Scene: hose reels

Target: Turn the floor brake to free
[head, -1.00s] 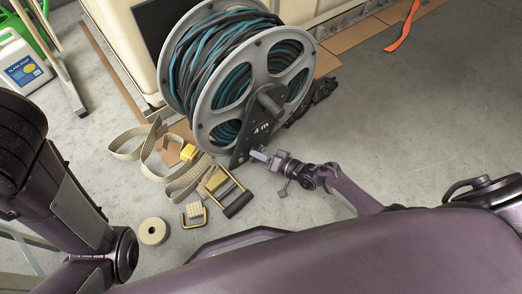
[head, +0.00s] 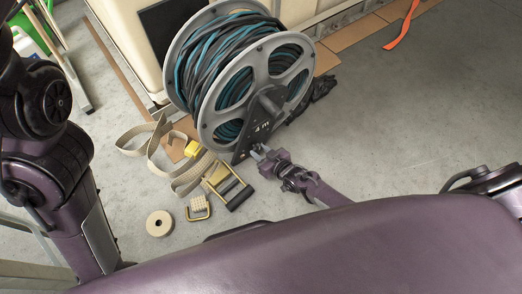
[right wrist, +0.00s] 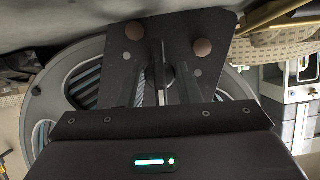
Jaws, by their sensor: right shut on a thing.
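The floor reel (head: 240,85) stands upright on the concrete, wound with black and teal hose between grey flanges. Its dark stand plate (head: 262,122), marked "4 m", reaches down to the floor. My right gripper (head: 260,153) is at the foot of this plate, shut on a small part there, which I take to be the floor brake; the gripper hides most of it. In the right wrist view, the dark plate (right wrist: 118,70) with brown round heads fills the middle, above the gripper housing. The brake's setting cannot be read. My left arm shows at the left, but its gripper is out of view.
Webbing strap (head: 187,178), a buckle (head: 228,188) and a tape roll (head: 159,223) lie left of my right gripper. A cream cabinet (head: 122,30) stands behind the reel. An orange strip (head: 402,27) lies at the back right. The right floor is clear.

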